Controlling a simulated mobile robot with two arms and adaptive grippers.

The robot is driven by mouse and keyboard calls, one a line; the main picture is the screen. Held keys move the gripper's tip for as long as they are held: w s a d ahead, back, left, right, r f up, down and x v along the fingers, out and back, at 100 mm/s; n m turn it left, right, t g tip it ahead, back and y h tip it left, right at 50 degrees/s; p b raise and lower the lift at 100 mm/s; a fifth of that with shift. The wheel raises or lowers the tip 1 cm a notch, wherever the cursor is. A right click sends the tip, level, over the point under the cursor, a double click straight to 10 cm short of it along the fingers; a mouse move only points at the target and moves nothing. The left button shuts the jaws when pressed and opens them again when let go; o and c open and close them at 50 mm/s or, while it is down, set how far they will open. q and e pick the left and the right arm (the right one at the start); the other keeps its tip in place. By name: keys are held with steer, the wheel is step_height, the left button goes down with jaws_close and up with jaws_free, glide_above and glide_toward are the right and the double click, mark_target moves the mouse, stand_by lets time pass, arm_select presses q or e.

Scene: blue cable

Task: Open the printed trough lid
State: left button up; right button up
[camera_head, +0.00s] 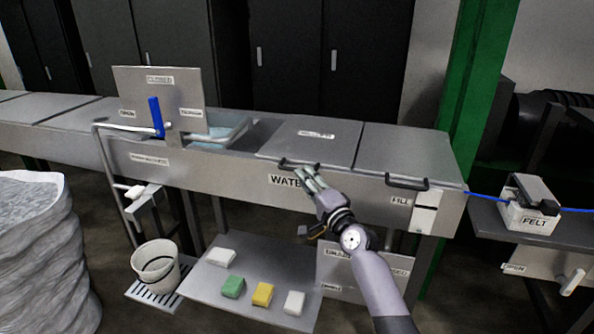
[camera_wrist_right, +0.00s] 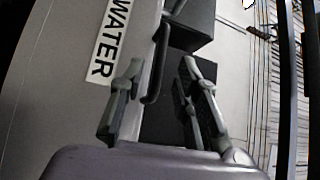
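The grey trough lid (camera_head: 303,149) with a small printed label (camera_head: 316,134) lies flat and closed on the trough; the print is too small to read. Its dark handle (camera_head: 286,162) is at the lid's front edge, above the WATER label (camera_head: 278,181). My right gripper (camera_head: 305,177) is at the trough front, just below and partly over the handle. In the right wrist view the fingers (camera_wrist_right: 160,90) are apart with nothing clamped, and the dark handle (camera_wrist_right: 152,78) shows ahead, between the finger lines. Contact cannot be told. My left gripper is not in view.
A neighbouring lid (camera_head: 410,150) with its own handle (camera_head: 407,184) is closed at right. An upright panel (camera_head: 140,90) and blue lever (camera_head: 156,116) stand at left. A low shelf (camera_head: 215,275) holds blocks. A FELT box (camera_head: 528,217) carries a blue cable (camera_head: 482,195).

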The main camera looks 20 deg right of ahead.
steer(key=shift+b+x, duration=0.3)
steer(key=shift+x, duration=2.35)
jaws_close()
